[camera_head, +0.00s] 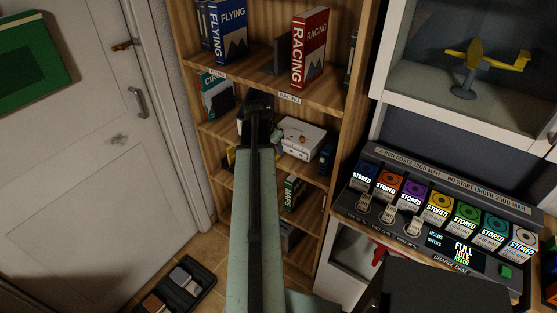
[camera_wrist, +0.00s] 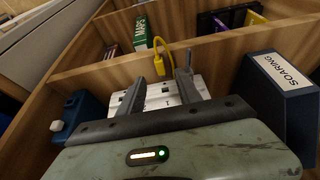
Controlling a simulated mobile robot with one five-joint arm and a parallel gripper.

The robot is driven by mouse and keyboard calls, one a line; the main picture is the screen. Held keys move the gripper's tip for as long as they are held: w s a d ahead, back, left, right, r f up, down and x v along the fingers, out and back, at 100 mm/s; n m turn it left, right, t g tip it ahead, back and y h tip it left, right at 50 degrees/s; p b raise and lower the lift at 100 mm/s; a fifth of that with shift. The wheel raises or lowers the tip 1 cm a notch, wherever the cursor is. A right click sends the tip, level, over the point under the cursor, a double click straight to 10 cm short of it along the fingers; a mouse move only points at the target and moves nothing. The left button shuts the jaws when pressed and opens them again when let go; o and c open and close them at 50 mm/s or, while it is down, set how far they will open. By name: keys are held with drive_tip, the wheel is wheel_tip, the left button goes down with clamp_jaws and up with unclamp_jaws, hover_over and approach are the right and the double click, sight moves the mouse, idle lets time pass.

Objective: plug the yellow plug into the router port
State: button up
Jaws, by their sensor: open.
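The yellow plug (camera_wrist: 159,66) is on a yellow cable, at the wooden shelf edge in the wrist view, just beyond my fingertips. The white router (camera_wrist: 160,92) lies behind and between my fingers, with small dark ports on its face. My gripper (camera_wrist: 161,78) is open, its two grey fingers apart with nothing clearly held between them. In the head view my gripper (camera_head: 258,108) is at the middle shelf, left of a white box (camera_head: 302,138). My arm hides part of that shelf, and I cannot make out the plug there.
A blue SOARING box (camera_wrist: 278,88) stands close on the right in the wrist view, and a blue object (camera_wrist: 75,115) is at left. A green MAPS book (camera_wrist: 141,33) is beyond the shelf edge. The charge case (camera_head: 440,215) stands right of the bookcase.

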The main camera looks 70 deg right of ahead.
sight(277, 156)
drive_tip(key=b+x, duration=0.4)
drive_tip(key=x, duration=0.1)
drive_tip(key=shift+f+b, duration=0.2)
drive_tip(key=shift+b, duration=0.2)
drive_tip(key=shift+r, duration=0.15)
clamp_jaws()
